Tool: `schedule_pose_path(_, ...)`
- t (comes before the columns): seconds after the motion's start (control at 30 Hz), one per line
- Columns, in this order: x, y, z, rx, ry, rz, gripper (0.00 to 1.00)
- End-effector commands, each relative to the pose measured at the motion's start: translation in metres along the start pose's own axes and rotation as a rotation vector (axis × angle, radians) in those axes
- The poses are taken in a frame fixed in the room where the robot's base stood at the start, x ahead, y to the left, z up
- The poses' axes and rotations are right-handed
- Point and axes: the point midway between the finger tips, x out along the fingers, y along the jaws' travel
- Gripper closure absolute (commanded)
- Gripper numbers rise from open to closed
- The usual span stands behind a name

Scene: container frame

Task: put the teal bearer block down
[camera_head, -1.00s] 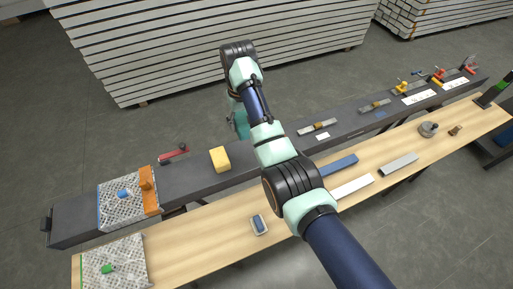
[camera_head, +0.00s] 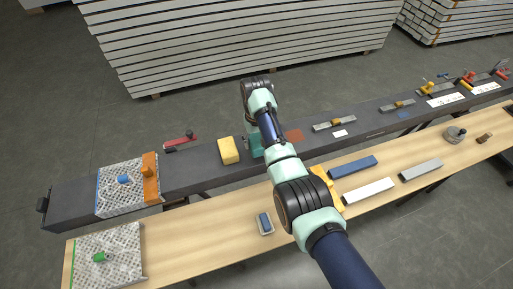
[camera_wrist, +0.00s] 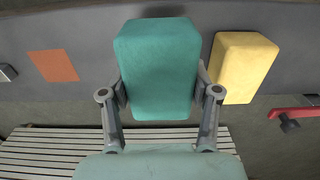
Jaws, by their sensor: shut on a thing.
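The teal bearer block (camera_wrist: 158,68) is between the two fingers of my gripper (camera_wrist: 160,95) in the wrist view, and the fingers are shut on its sides. In the head view the teal block (camera_head: 257,146) shows beside my arm, over the dark beam (camera_head: 195,173), between a yellow block (camera_head: 228,150) and a flat orange-red patch (camera_head: 294,136). The yellow block (camera_wrist: 243,68) is close beside it in the wrist view, with a small gap. The orange-red patch (camera_wrist: 53,65) lies on the other side, farther off. I cannot tell whether the teal block touches the beam.
A red-handled clamp (camera_head: 180,142) sits at the beam's far edge. A patterned sheet with an orange bar (camera_head: 150,178) lies at the beam's left end. The wooden bench (camera_head: 190,225) holds several bars.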

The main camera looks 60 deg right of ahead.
Motion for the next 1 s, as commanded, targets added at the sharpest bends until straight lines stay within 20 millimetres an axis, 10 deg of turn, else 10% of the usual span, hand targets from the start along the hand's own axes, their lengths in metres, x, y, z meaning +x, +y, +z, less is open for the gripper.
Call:
schedule_pose_path(0.23,0.041,0.000,0.001,0.000,-0.004,0.000,0.62)
schedule_pose_path(0.6,0.045,0.000,0.001,0.000,-0.001,0.000,0.62)
schedule_pose_path(0.63,0.045,0.000,0.000,0.000,-0.001,0.000,0.35)
schedule_pose_path(0.77,0.044,0.000,0.001,0.000,-0.001,0.000,0.14)
schedule_pose_path(1.0,0.044,0.000,0.001,0.000,-0.001,0.000,0.14)
